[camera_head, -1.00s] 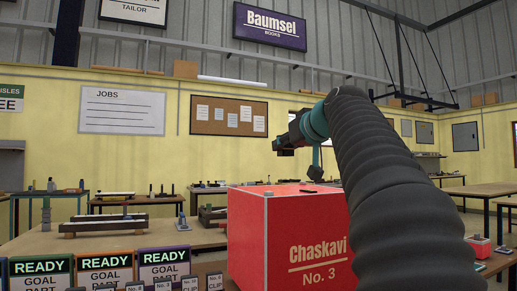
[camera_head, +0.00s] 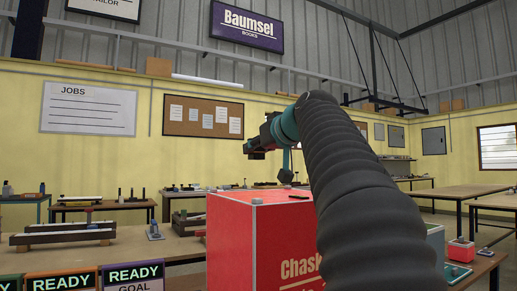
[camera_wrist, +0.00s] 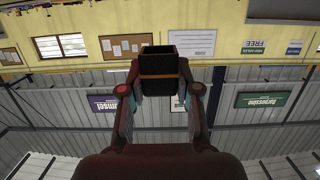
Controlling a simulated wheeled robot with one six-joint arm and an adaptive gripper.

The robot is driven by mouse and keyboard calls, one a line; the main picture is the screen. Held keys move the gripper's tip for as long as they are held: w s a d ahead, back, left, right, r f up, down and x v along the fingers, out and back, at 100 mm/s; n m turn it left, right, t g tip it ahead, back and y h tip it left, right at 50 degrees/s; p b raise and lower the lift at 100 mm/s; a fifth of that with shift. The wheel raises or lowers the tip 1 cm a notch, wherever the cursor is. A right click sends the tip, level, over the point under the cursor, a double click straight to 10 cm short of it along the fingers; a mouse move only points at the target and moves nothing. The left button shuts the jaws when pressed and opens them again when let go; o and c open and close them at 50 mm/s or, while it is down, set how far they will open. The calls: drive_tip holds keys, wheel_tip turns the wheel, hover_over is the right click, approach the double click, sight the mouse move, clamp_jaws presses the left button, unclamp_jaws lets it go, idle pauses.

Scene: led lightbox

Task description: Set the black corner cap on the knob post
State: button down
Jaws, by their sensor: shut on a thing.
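My gripper (camera_wrist: 160,98) shows in the wrist view with both fingers closed on a black block-like piece, the black corner cap (camera_wrist: 160,62). In the head view my gripper (camera_head: 254,146) is at the end of my raised arm, above the red box, and the held cap is a small dark shape there. I cannot make out the knob post for certain. My arm hides the box's right side.
A flat black piece (camera_head: 299,197) lies on the box top. READY cards (camera_head: 136,275) stand at the front left. A long dark fixture (camera_head: 60,236) and a small blue-grey stand (camera_head: 153,231) are on the bench. A smaller red box (camera_head: 461,250) is at the right. Air around my gripper is clear.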

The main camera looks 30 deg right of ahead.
drive_tip(key=shift+s+f+b, duration=0.1)
drive_tip(key=shift+f+b, duration=3.55)
drive_tip(key=shift+f, duration=0.25)
drive_tip(key=shift+f+b, duration=1.35)
drive_tip(key=shift+f, duration=0.1)
drive_tip(key=c, duration=0.7)
unclamp_jaws()
drive_tip(key=shift+c, duration=0.2)
drive_tip(key=b+v, duration=0.1)
drive_tip(key=v, duration=0.7)
